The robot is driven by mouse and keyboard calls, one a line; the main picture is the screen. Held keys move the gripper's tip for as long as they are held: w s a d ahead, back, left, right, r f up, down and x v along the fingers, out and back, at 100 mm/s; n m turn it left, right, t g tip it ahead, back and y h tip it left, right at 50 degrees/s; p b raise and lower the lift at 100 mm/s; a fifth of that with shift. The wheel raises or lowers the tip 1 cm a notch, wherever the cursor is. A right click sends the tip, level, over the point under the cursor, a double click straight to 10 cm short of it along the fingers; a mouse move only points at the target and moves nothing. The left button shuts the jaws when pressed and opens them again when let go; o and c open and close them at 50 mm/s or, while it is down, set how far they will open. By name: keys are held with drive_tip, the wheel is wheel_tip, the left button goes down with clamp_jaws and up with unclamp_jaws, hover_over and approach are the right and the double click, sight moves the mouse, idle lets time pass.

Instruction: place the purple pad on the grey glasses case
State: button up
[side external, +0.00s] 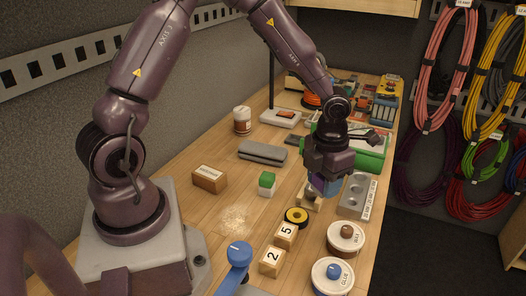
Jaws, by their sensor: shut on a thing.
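The grey glasses case (262,153) lies closed on the wooden bench, left of my gripper in the side external view. My gripper (324,178) points down over the right part of the bench. It is shut on the purple pad (327,187), which shows as a small purple-blue patch under the dark fingers. The fingers hide much of the pad. I cannot tell whether the pad touches the wooden piece below it.
A wooden piece (308,199) and a grey plate with round recesses (355,191) sit close to my gripper. A green-and-white block (267,184) and brown block (210,180) stand before the case. A green box (371,157) is behind my gripper.

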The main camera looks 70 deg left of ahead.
drive_tip(key=s+a+r+n, duration=0.1)
drive_tip(key=s+a+n, duration=0.35)
drive_tip(key=a, duration=0.35)
drive_tip(key=s+a+r+n, duration=0.2)
drive_tip(key=s+a+n, duration=0.2)
drive_tip(key=a+n, duration=0.3)
drive_tip(key=s+a+r+n, duration=0.1)
drive_tip(key=s+a+n, duration=0.3)
drive_tip(key=a, duration=0.5)
hover_over(263, 147)
drive_tip(key=shift+n, duration=0.25)
wheel_tip(263, 147, down, 10)
drive_tip(key=shift+s+r, duration=0.1)
drive_tip(key=shift+r, duration=0.15)
drive_tip(key=shift+a+f, duration=0.1)
drive_tip(key=shift+f, duration=1.6)
drive_tip(key=shift+f, duration=0.1)
drive_tip(key=o, duration=0.9)
